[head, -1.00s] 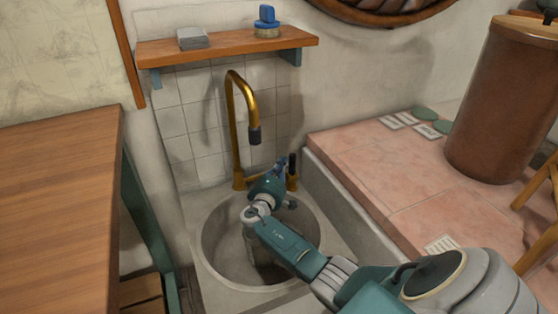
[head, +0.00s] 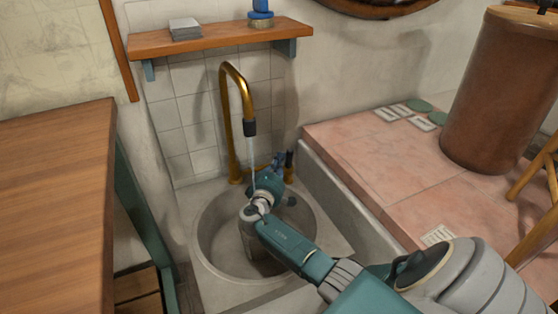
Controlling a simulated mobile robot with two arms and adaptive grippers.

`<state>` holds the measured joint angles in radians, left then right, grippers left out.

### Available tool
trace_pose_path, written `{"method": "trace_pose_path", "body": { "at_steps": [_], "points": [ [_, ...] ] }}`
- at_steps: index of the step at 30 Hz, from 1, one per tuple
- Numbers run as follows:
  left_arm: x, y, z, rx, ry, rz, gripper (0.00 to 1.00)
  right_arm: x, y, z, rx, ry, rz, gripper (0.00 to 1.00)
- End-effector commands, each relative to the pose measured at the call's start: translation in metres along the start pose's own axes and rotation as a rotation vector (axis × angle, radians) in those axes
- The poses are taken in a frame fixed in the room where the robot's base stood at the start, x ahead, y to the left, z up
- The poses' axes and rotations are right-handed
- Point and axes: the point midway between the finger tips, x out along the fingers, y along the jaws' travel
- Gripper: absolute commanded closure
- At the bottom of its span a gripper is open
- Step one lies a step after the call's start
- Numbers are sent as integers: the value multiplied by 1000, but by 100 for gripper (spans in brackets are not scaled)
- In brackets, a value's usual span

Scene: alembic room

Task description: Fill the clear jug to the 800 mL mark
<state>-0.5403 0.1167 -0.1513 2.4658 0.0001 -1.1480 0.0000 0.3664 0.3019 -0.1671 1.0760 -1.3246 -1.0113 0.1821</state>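The gold tap (head: 232,130) stands behind the round sink (head: 215,260), and a thin stream of water (head: 252,165) runs from its dark nozzle. A greyish, see-through vessel that looks like the clear jug (head: 247,238) stands in the sink under the stream. My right arm partly hides it, and its marks and water level cannot be read. My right gripper (head: 283,178) is at the back right of the sink, close to the tap's dark-topped handle (head: 289,165). Whether its fingers are open, or touch the handle, is unclear. My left gripper is out of view.
A wooden counter (head: 55,200) is at the left. A shelf (head: 215,38) with grey tiles and a blue-topped item hangs above the tap. A pink tiled ledge (head: 385,170) at the right bears a large brown drum (head: 500,90).

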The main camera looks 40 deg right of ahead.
Motion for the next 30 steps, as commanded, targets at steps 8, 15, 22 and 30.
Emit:
{"method": "trace_pose_path", "body": {
  "at_steps": [8, 15, 22, 30],
  "points": [
    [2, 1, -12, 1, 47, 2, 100, -1, 0, 4, -1, -5, 0, 100],
    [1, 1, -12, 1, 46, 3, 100, -3, 0, 4, -1, -5, -1, 100],
    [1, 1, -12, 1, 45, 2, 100, -35, -2, 2, 1, 0, -3, 100],
    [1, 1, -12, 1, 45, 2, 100, -92, -1, 2, 1, 0, -3, 100]
  ]
}}
